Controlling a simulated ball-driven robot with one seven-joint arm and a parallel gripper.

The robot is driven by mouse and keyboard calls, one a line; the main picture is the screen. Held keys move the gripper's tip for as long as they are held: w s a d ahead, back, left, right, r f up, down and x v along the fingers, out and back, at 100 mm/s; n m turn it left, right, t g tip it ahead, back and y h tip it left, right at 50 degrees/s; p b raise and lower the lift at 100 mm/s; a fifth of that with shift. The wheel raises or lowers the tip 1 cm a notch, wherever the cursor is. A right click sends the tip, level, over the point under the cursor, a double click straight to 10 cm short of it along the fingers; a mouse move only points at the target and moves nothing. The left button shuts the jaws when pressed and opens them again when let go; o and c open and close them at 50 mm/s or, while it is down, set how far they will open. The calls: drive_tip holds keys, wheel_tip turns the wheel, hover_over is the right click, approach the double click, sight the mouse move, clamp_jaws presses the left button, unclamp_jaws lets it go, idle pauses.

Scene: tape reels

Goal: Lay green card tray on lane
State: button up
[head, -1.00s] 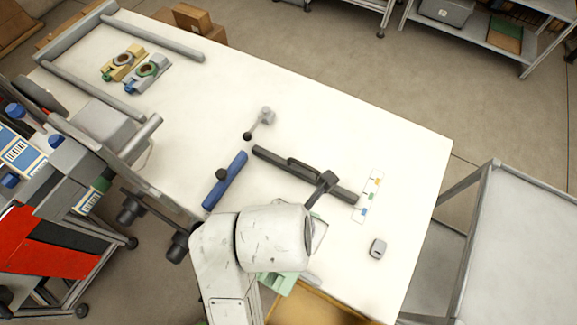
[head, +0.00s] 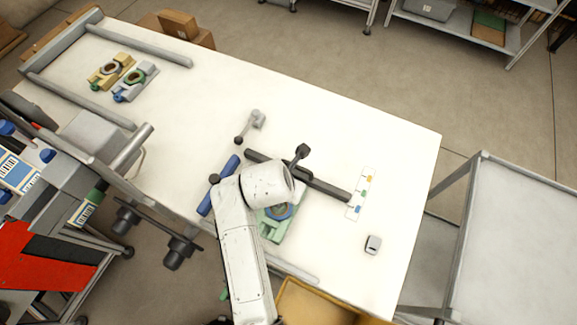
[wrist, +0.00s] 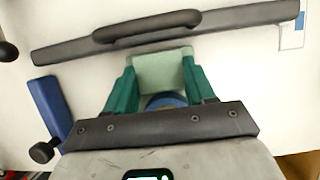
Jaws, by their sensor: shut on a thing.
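The green card tray (head: 290,228) is over the near part of the white table, below the dark bar, with a blue ring-like reel (head: 281,211) on it. My arm covers its left part in the head view. In the wrist view the pale green tray (wrist: 161,72) sits between the two teal fingers of my gripper (wrist: 161,88), which is shut on it. I cannot tell whether it touches the table. The lane (head: 85,75) lies at the table's far left between two grey rails. A yellow tray (head: 108,72) and a grey tray (head: 136,82) with reels lie there.
A dark handled bar (head: 325,188) lies just beyond the green tray. A blue bar (head: 205,201) is left of my arm, and a grey knobbed part (head: 255,120) lies above. A labelled strip (head: 361,193) and small grey box (head: 373,244) lie right. The middle-left tabletop is clear.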

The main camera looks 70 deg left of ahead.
drive_tip(key=shift+f, duration=0.45)
drive_tip(key=shift+f, duration=0.1)
drive_tip(key=o, duration=1.2)
drive_tip(key=shift+c, duration=0.2)
drive_tip(key=v, duration=1.2)
